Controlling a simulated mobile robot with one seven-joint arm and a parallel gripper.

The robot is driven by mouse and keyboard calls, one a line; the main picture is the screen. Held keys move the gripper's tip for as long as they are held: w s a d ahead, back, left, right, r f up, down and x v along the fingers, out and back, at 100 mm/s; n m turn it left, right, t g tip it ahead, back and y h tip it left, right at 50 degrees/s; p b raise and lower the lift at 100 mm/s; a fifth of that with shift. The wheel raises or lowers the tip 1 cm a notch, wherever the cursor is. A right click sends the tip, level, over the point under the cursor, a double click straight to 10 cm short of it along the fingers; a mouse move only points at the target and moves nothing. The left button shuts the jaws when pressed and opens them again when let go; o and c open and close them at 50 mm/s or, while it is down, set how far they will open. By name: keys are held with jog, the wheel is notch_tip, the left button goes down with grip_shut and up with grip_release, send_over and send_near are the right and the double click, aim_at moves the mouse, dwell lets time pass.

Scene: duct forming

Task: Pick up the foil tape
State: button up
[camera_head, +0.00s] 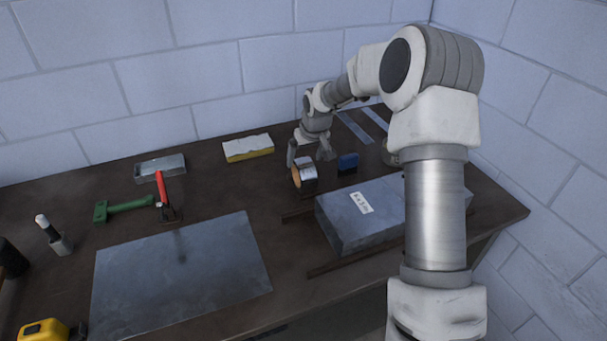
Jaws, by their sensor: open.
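The foil tape (303,175) is a shiny silver roll with a tan core, standing on its edge on the dark workbench right of the middle. My gripper (309,157) points down just behind and above the roll. Its two fingers are spread apart with nothing seen between them. The roll hides part of the space below the fingers, so I cannot tell whether they touch it.
A blue object (348,163) stands close right of the tape. A grey metal duct box (350,226) lies in front on dark strips. A yellow-and-white block (248,147) sits behind left. Red-handled snips (162,193) and a metal sheet (180,275) lie left.

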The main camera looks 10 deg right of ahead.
jog(key=shift+x, duration=1.45)
jog(key=shift+c, duration=0.2)
jog(key=shift+r, duration=0.1)
grip_shut()
